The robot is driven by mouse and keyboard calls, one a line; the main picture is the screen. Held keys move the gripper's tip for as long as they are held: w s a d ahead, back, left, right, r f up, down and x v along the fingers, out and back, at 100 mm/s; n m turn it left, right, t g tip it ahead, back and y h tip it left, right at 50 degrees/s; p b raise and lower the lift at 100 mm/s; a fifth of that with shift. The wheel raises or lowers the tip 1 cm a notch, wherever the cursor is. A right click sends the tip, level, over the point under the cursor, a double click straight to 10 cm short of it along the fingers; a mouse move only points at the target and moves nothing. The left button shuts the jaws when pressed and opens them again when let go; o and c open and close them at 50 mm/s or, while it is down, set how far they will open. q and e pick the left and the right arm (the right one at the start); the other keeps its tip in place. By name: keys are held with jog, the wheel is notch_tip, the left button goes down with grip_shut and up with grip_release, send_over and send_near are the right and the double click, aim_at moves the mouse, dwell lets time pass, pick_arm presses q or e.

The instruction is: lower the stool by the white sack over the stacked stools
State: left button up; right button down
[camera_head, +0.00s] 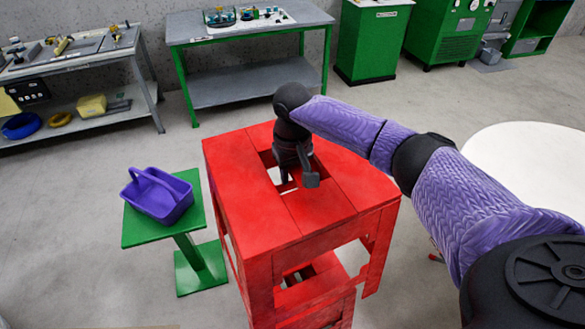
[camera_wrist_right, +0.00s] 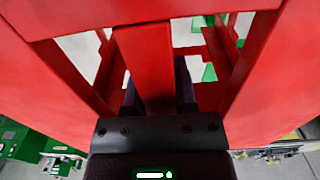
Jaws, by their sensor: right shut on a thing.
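A red stool (camera_head: 240,170) with slots in its top stands in the middle of the head view, looking upright. My right gripper (camera_head: 288,174) reaches down to its top and is shut on the slat between the slots. In the right wrist view, the dark fingers of my right gripper (camera_wrist_right: 158,88) flank that red slat (camera_wrist_right: 146,55). More red stool parts (camera_head: 318,292) with a slot show below it in the head view. I cannot tell whether the upper stool touches them. I cannot make out a white sack. My left gripper is out of view.
A green stand (camera_head: 135,232) with a purple basket (camera_head: 158,197) is close left of the stools. A large white round surface (camera_head: 535,160) lies to the right. Benches (camera_head: 245,32) and green cabinets (camera_head: 372,45) line the back. Grey floor is open between.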

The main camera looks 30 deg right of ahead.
notch_tip(320, 180, down, 7)
jog(key=b, duration=0.2)
jog(key=shift+b, duration=0.3)
jog(key=shift+a, duration=0.1)
dwell(0.3)
notch_tip(320, 180, down, 12)
jog(key=b, duration=0.7)
dwell(0.5)
